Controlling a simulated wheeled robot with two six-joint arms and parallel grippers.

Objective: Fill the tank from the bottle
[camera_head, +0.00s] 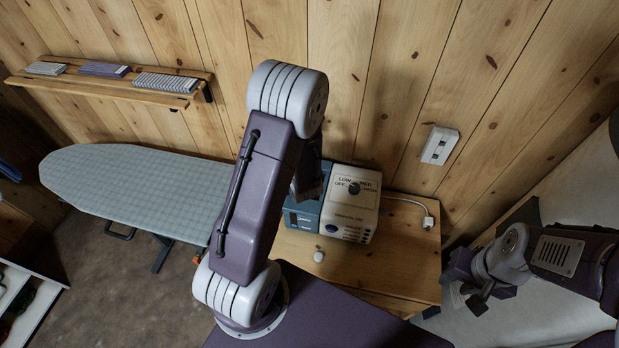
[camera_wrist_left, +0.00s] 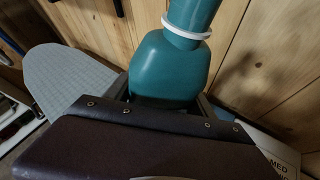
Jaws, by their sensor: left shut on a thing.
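A cream appliance (camera_head: 352,205) with a dial marked OFF, LOW and MED stands on the wooden cabinet; a corner of it also shows in the left wrist view (camera_wrist_left: 280,155). A teal-blue tank (camera_head: 302,214) is on its left side, partly behind my left arm. A teal bottle (camera_wrist_left: 170,70) with a white ring at its neck fills the middle of the left wrist view. My left gripper (camera_wrist_left: 163,98) is shut around its body; its upper end runs out of frame. In the head view my arm hides that gripper. My right gripper (camera_head: 474,286) is away at the right; its jaw gap is unclear.
A small white cap (camera_head: 318,256) lies on the cabinet top (camera_head: 400,265) before the appliance. A cord with a plug (camera_head: 428,221) lies to its right, below a wall socket (camera_head: 440,145). An ironing board (camera_head: 140,185) and a wall shelf (camera_head: 110,83) are at the left.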

